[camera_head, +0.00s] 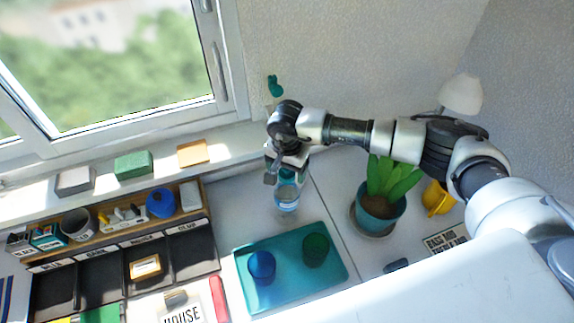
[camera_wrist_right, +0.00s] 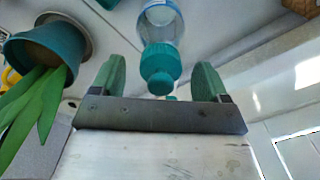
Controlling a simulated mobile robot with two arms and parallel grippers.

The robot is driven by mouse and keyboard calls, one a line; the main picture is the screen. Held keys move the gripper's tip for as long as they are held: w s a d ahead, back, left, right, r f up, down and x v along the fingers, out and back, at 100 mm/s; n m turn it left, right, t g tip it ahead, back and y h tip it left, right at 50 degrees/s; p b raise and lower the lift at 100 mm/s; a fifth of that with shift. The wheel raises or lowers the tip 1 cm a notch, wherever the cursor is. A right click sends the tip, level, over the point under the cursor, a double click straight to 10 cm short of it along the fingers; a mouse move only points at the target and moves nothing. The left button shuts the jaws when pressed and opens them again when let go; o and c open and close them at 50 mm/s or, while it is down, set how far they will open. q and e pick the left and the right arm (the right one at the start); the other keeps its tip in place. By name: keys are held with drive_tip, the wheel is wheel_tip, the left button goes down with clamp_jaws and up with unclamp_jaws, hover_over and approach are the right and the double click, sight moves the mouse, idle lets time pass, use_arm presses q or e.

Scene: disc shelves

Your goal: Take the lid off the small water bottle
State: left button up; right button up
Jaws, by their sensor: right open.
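The small water bottle (camera_head: 287,198) is clear with a blue label band and stands upright on the white table, behind the teal tray. In the right wrist view the bottle (camera_wrist_right: 161,22) shows with its teal lid (camera_wrist_right: 160,66) on top. My right gripper (camera_head: 284,174) is directly above the bottle. In the wrist view the open fingers of the right gripper (camera_wrist_right: 159,64) appear on either side of the lid, with a gap on each side. I see no contact with the lid. My left gripper is not in view.
A teal tray (camera_head: 335,252) holds a blue cup (camera_head: 262,265) and a green cup (camera_head: 316,246). A potted plant (camera_head: 378,212) stands right of the bottle, under my right arm. The windowsill with several blocks and a dark organizer (camera_head: 190,262) are at left.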

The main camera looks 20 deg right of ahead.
drive_tip(key=shift+f, duration=0.25)
drive_tip(key=c, duration=1)
drive_tip(key=shift+r, duration=0.15)
